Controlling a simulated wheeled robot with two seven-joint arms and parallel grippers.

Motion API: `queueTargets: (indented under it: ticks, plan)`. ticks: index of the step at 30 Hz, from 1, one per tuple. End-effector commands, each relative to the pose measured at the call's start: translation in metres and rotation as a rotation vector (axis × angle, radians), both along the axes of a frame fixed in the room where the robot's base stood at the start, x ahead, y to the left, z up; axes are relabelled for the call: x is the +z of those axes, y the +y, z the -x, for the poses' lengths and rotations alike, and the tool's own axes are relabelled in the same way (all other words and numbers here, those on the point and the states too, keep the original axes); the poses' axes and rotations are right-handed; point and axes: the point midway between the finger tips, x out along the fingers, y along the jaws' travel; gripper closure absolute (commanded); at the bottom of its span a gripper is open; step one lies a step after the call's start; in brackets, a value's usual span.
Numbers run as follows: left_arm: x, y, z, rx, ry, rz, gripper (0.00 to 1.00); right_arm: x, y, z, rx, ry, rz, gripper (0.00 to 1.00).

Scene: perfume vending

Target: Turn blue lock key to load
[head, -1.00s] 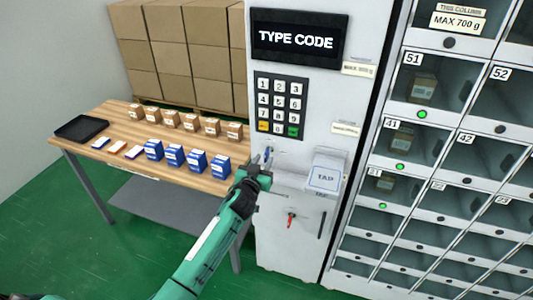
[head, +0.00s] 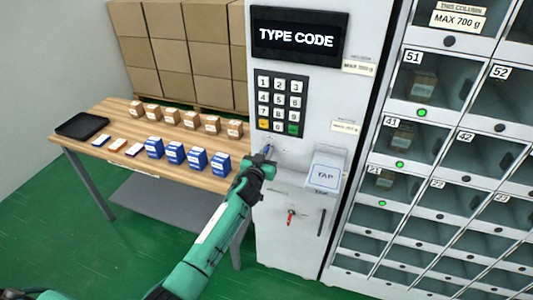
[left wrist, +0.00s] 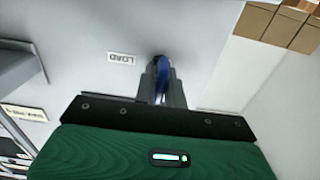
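The blue lock key (left wrist: 162,78) sits in the front panel of the white machine, below the keypad. In the left wrist view it shows between the two fingers of my left gripper (left wrist: 162,92), which look closed on its sides. A LOAD label (left wrist: 124,58) is on the panel beside the key. In the head view my left gripper (head: 264,162) is at the panel and hides most of the blue key (head: 267,150). The key's exact angle is hard to tell. My right gripper is not in view.
The keypad (head: 279,103) is above the key, under a screen reading TYPE CODE (head: 297,38). A TAP pad (head: 326,178) juts out to the right. A red key (head: 291,217) is lower down. A wooden table (head: 120,118) with small boxes stands left; lockers (head: 450,190) are right.

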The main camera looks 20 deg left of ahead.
Motion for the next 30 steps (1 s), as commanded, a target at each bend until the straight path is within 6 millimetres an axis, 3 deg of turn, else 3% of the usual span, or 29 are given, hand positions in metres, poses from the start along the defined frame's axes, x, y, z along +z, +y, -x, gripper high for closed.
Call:
queueTargets:
  ticks: [14,30]
  plan:
    - [-0.001,-0.001,0.000,-0.001,-0.006,-0.152,1.00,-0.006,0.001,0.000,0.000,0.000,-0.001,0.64]
    - [-0.002,-0.003,0.000,-0.001,-0.022,-0.652,1.00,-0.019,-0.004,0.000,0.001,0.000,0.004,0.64]
